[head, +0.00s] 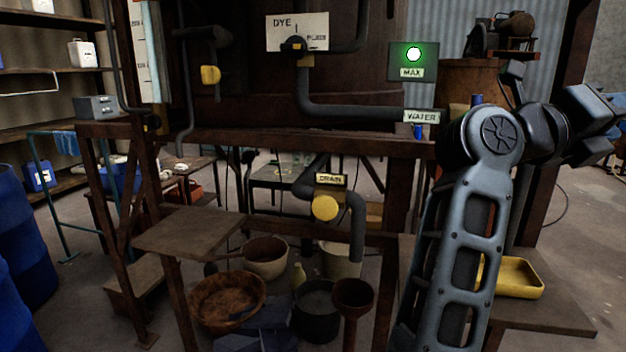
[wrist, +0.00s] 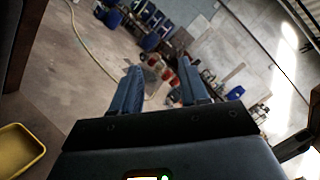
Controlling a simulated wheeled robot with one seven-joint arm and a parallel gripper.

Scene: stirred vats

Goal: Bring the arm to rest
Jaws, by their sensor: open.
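My arm (head: 470,230) rises at the right of the head view, with its elbow joint high up. Its far links bend away to the right, level with the green lamp or a little below it. My gripper (wrist: 160,82) shows in the wrist view with its two blue fingers apart and nothing between them. Beyond the fingers are open floor and distant clutter, and nothing touches them. The fingertips cannot be made out in the head view.
A yellow tray (head: 518,278) lies on a side shelf behind my arm. A vat frame with DRAIN valve (head: 326,207), WATER pipe (head: 345,108) and lit green MAX lamp (head: 413,55) stands ahead. Bowls and pots, including a brown bowl (head: 228,300), sit below. Blue barrels (head: 30,260) stand left.

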